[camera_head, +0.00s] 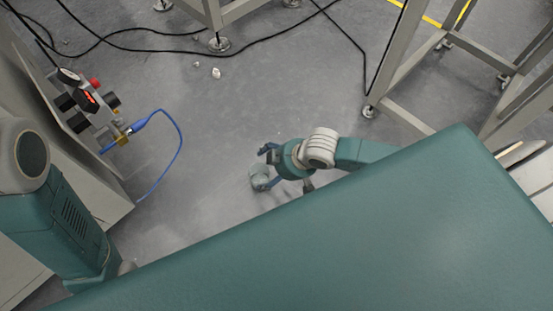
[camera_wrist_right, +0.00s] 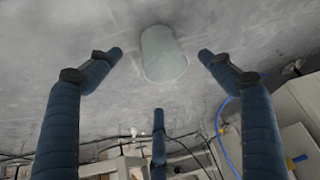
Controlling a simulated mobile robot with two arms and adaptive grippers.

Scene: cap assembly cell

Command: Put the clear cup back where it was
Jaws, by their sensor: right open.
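The clear cup (camera_wrist_right: 163,54) is pale grey-green and see-through. In the right wrist view it is at the top middle, between the fingertips of my right gripper (camera_wrist_right: 160,72). The fingers are spread, with visible gaps between them and the cup in this view. In the head view, the cup (camera_head: 259,178) is just left of my right gripper (camera_head: 267,170), partly behind its fingers. I cannot tell from these views whether the cup rests on the grey floor. My left arm shows at the left edge of the head view, but its gripper is out of sight.
A machine panel (camera_head: 85,110) with a red knob and a blue hose (camera_head: 181,140) stands at the left. Metal frames (camera_head: 405,60) stand at the top right. Black cables (camera_head: 250,43) and small white bits (camera_head: 216,73) lie on the floor. The middle floor is mostly clear.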

